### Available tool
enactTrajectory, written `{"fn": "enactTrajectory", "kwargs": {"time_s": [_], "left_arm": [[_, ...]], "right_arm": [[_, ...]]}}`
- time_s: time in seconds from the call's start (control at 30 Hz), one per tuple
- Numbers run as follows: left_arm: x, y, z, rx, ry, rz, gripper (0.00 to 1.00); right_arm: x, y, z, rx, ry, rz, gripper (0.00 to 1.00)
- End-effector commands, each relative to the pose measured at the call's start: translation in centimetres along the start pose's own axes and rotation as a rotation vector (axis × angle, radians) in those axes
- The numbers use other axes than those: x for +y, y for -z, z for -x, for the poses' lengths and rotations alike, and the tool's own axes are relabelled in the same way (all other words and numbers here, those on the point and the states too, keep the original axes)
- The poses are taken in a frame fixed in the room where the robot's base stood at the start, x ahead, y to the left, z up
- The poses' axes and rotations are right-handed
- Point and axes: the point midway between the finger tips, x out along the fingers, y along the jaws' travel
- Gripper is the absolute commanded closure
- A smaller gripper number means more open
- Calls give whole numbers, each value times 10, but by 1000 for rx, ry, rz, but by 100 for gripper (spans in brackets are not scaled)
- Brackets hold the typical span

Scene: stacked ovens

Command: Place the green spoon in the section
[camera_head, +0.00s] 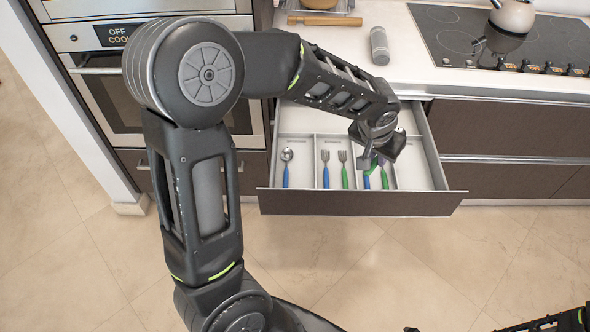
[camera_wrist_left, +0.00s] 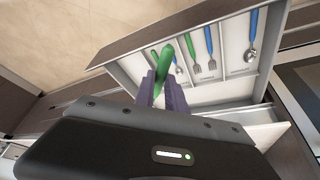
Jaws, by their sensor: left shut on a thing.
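My left gripper (camera_head: 376,158) is shut on the green spoon and holds it above the open drawer (camera_head: 360,203). In the left wrist view the green handle (camera_wrist_left: 165,58) stands out between the purple fingertips (camera_wrist_left: 160,85); the spoon's bowl is hidden. A blue-handled spoon (camera_head: 286,168) lies alone in the drawer's leftmost section. A blue-handled fork (camera_head: 326,170) and a green-handled fork (camera_head: 344,170) lie in the section beside it. The gripper is over the section right of the forks, where a blue handle (camera_head: 367,181) and a green handle (camera_head: 385,180) show.
Thin dividers separate the drawer's sections. The countertop (camera_head: 430,82) lies behind the drawer, with a grey shaker (camera_head: 379,46), a rolling pin (camera_head: 325,20) and a cooktop (camera_head: 500,38) holding a kettle (camera_head: 512,15). Ovens (camera_head: 105,85) stand to the left. The floor in front is clear.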

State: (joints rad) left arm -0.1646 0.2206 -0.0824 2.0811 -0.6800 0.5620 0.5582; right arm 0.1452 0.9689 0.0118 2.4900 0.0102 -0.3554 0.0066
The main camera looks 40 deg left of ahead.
Motion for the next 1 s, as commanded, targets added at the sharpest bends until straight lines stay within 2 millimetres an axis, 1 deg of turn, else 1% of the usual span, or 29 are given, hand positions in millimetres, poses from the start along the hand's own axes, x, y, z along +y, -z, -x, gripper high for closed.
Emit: {"fn": "enactTrajectory", "kwargs": {"time_s": [0.07, 0.17, 0.27, 0.37, 0.4, 0.5, 0.6, 0.7, 0.8, 1.0], "left_arm": [[-8, -3, -11, 0, 10, 23, 100], [-26, -8, -29, -3, 33, 78, 100], [-54, -15, -54, -4, 69, 163, 100], [-89, -24, -80, -5, 113, 267, 100], [-103, -28, -90, -4, 131, 311, 100], [-139, -40, -110, -4, 175, 418, 100], [-167, -50, -124, -1, 210, 505, 100], [-186, -56, -129, 1, 233, 562, 100], [-194, -58, -130, 2, 244, 591, 100], [-196, -58, -127, 1, 246, 595, 100]], "right_arm": [[4, 0, -11, 1, 1, 0, 64], [11, 2, -30, 2, 2, 2, 64], [20, 3, -56, 6, 5, 4, 64], [30, 5, -85, 9, 8, 6, 64], [34, 6, -97, 11, 10, 8, 64], [42, 8, -123, 14, 13, 10, 64], [48, 9, -141, 17, 15, 13, 64], [52, 10, -151, 19, 17, 14, 64], [52, 10, -153, 20, 18, 15, 64], [51, 10, -151, 21, 18, 15, 64]]}}
